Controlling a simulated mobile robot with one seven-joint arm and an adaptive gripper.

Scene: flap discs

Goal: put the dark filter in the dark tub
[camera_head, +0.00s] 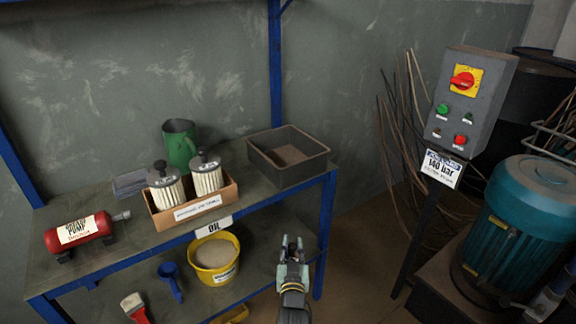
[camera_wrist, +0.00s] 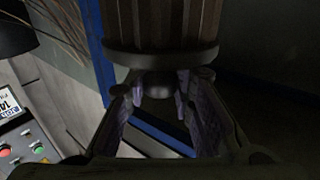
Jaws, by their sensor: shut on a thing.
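My gripper (camera_head: 292,246) is in front of the bench's right end, lower in the picture than the dark tub. In the wrist view its fingers (camera_wrist: 160,105) are shut on the dark knob (camera_wrist: 158,84) of the dark filter (camera_wrist: 165,22), which has brown pleats and a dark end cap. The filter's far end is cut off by the frame. In the head view I cannot make out the filter clearly. The dark tub (camera_head: 262,160) stands on the bench top at the right end, open, with a brownish floor showing and no filter visible in it.
A cardboard box (camera_head: 195,212) with two pale filters (camera_head: 207,182) stands left of the tub. A green jug (camera_head: 180,145) is behind it and a red pump (camera_head: 78,232) at far left. A yellow bucket (camera_head: 215,275) is on the lower shelf. A control box (camera_head: 470,100) stands right.

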